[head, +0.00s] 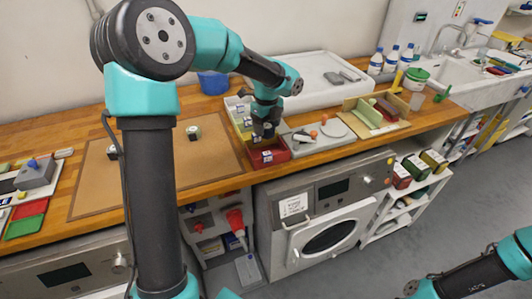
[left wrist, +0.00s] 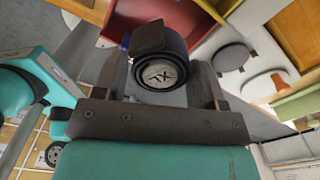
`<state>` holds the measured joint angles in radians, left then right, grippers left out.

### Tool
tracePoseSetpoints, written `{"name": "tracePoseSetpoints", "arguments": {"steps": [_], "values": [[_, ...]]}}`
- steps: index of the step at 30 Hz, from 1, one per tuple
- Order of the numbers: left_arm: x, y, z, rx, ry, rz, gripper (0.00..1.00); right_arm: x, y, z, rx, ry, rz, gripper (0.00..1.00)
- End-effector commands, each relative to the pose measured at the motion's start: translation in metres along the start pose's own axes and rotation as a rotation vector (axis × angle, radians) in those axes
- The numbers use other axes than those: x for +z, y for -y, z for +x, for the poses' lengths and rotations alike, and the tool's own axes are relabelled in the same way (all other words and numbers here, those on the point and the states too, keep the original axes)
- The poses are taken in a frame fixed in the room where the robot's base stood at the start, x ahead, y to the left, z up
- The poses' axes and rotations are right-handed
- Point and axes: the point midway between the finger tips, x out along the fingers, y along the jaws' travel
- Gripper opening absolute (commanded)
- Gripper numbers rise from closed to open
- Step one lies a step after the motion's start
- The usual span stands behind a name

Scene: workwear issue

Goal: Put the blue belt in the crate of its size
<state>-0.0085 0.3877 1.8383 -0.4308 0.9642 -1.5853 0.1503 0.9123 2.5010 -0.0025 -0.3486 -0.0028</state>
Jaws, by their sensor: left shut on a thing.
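The blue belt (left wrist: 158,62) is a dark, tightly rolled coil with a pale end label reading "XL" in the left wrist view. My left gripper (left wrist: 160,88) is shut on it, one finger on each side. In the head view the left gripper (head: 264,129) points down, just above the red crate (head: 268,155) at the counter's front edge; the belt is hard to make out there. The red crate also shows beyond the belt in the left wrist view (left wrist: 178,14). A yellow crate (head: 241,121) stands behind the red one, partly hidden by my arm. My right gripper is not in view.
Two rolled items, one pale-ended (head: 193,132) and one darker (head: 113,152), lie on the brown mat (head: 165,180). A grey plate with round discs (head: 325,133) is right of the red crate. A white tray (head: 310,85) lies behind. A washer (head: 325,215) stands below.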

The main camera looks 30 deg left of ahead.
Motion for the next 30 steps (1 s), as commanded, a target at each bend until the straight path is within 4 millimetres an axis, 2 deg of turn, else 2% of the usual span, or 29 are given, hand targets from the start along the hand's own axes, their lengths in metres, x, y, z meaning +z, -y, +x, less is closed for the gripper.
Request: {"name": "tracePoseSetpoints", "arguments": {"steps": [10,23,30], "values": [[0.0,0.0,0.052,0.003,-0.001,0.0,0.38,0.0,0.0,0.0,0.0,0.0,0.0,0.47],[0.0,0.0,0.06,0.002,-0.001,-0.002,0.38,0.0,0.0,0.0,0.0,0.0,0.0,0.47],[0.0,-0.001,0.089,0.003,-0.001,-0.001,0.38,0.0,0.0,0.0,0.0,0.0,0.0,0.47]]}}
